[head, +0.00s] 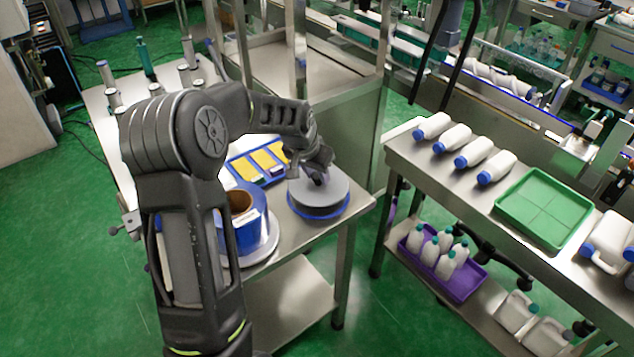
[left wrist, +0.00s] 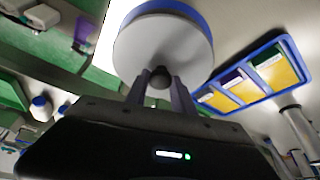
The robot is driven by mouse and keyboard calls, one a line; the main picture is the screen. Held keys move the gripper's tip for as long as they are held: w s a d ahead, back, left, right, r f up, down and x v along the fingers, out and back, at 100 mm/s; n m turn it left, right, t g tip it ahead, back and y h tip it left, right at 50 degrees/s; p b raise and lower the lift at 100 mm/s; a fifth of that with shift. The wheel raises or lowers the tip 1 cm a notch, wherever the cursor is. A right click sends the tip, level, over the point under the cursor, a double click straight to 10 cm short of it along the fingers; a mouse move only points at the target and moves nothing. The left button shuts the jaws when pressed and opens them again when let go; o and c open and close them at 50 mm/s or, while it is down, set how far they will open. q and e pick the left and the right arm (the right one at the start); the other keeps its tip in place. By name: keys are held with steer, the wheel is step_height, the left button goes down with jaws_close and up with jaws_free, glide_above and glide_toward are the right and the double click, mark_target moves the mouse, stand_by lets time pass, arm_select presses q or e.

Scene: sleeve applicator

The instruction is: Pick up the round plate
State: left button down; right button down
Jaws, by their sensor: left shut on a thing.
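The round plate (head: 335,190) is a grey disc with a small dark knob at its centre, at the front right of the left-hand table. A blue round edge shows under it. My left gripper (head: 318,176) reaches down over its middle and is shut on the knob. In the left wrist view the plate (left wrist: 163,48) is a large pale grey disc with a blue rim behind it, and the knob sits between the two fingers of my left gripper (left wrist: 160,84). I cannot tell whether the plate is clear of what lies beneath. My right gripper is not in view.
A blue roll (head: 252,228) with a brown core stands left of the plate. A blue tray with yellow compartments (head: 262,160) lies behind it; it also shows in the left wrist view (left wrist: 283,72). A separate bench at right holds white bottles (head: 455,138) and a green tray (head: 545,208).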

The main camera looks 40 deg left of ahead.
mark_target(317, 176)
arm_select(q)
step_height(317, 176, up, 7)
steer(key=shift+r+b, duration=0.15)
steer(key=shift+b, duration=0.2)
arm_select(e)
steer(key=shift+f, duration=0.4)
